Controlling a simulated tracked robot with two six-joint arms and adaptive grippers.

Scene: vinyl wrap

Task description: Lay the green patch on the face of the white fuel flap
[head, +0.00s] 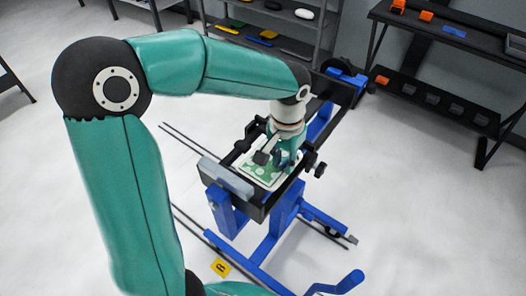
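The green patch (259,172) shows below my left gripper, with pale round marks on it. A white border of the fuel flap (266,184) shows around it. The patch appears to lie over the flap's face, but I cannot tell whether it touches all over. The flap sits in a black frame on a blue stand. My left gripper (271,159) points down right over the patch and hides its far part. Its fingers are small and dark here, so whether they are open or shut on the patch's edge is unclear. My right gripper is not in view.
The blue stand (262,250) has legs and a crank spreading over the pale floor. Black knobs and clamps (320,169) stick out beside the flap. A shelf rack (268,25) and a dark workbench (455,40) stand behind.

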